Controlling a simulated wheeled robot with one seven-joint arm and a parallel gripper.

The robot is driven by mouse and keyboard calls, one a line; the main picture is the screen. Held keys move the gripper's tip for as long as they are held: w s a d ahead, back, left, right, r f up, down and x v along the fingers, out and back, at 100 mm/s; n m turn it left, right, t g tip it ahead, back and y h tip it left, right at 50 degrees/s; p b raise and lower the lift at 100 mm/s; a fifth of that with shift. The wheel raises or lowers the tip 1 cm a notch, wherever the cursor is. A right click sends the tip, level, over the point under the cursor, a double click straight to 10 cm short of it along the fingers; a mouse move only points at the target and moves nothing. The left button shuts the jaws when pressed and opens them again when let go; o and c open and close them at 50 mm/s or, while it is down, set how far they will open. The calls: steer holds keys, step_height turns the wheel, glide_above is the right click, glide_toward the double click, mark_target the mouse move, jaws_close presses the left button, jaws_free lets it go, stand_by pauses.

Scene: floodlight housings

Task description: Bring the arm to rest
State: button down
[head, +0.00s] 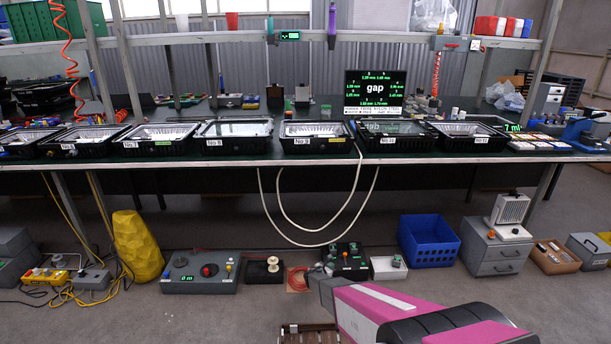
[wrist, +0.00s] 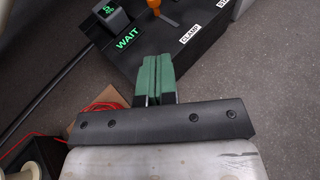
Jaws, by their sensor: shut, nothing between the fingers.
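My arm (head: 385,312) reaches in from the bottom right of the head view, a pink and grey link low in front of the bench. My gripper (wrist: 153,78) shows in the wrist view with its two green finger pads together and nothing between them. Its fingertips are hard to make out in the head view. In the wrist view the fingers point toward a dark control box (wrist: 190,40) with a lit WAIT sign, an orange lever and a CLAMP label. I cannot tell how far apart they are. The box seems to be the black one (head: 348,262) on the floor.
A long bench (head: 240,152) carries a row of floodlight housings (head: 316,137); white cables hang below it. On the floor stand a grey control box (head: 200,274), a yellow sack (head: 137,247), a blue crate (head: 429,240) and a grey cabinet (head: 494,250).

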steer(key=s+d+r+m+g, duration=0.4)
steer(key=s+r+m, duration=0.3)
steer(key=r, duration=0.3)
steer(key=s+d+r+m+g, duration=0.3)
steer(key=s+r+m, duration=0.45)
steer(key=r, duration=0.35)
steer(key=s+a+r+m+g+y, duration=0.2)
steer(key=s+r+m, duration=0.4)
steer(key=s+r, duration=0.3)
steer(key=s+a+r+m+g+y, duration=0.2)
steer(key=s+a+r+m+y, duration=0.2)
steer(key=s, duration=0.9)
step_height(320, 180, up, 6)
steer(key=m+y, duration=0.3)
steer(key=shift+f, duration=0.15)
